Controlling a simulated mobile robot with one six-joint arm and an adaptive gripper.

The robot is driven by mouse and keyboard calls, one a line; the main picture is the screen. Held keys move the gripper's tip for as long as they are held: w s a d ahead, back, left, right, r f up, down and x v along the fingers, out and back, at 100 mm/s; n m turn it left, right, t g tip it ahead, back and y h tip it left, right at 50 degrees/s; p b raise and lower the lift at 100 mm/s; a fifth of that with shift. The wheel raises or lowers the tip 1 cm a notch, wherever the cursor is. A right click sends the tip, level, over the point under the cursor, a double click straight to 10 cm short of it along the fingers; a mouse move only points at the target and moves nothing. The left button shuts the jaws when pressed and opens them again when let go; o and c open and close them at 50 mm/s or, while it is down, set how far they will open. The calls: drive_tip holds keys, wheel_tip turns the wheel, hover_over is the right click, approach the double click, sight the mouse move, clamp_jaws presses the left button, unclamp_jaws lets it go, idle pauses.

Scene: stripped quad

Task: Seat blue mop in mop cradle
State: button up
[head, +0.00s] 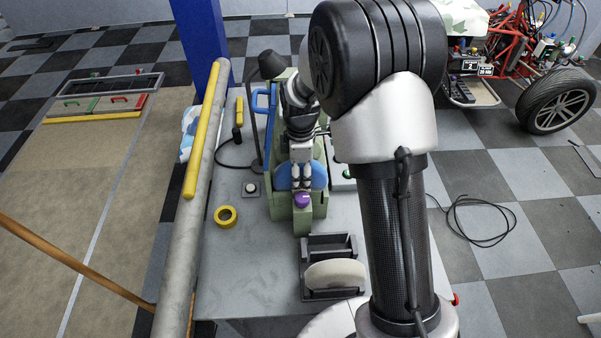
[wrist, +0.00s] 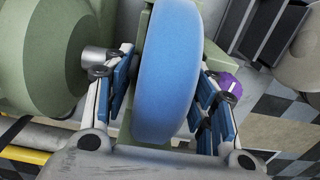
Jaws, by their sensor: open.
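The blue mop (head: 283,178) is a thick round wheel at the front of a green machine (head: 321,196) on the bench. In the wrist view the blue mop (wrist: 168,70) stands on edge between my fingers. My gripper (head: 301,183) is open, with one finger (wrist: 122,78) on each side of the mop and small gaps visible. How the mop is held on the machine is hidden. The dark mop cradle (head: 329,240) stands nearer on the bench. A cream wheel (head: 335,274) sits in its near part; its far part looks empty.
A purple object (head: 302,200) is close in front of my gripper, by the right finger in the wrist view (wrist: 230,87). Yellow tape (head: 226,216) and a small button box (head: 251,189) lie left. A grey pipe (head: 185,235) runs along the bench's left edge.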

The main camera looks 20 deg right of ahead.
wheel_tip(320, 180, up, 12)
drive_tip(key=p, duration=0.3)
drive_tip(key=shift+r, duration=0.15)
idle(0.6)
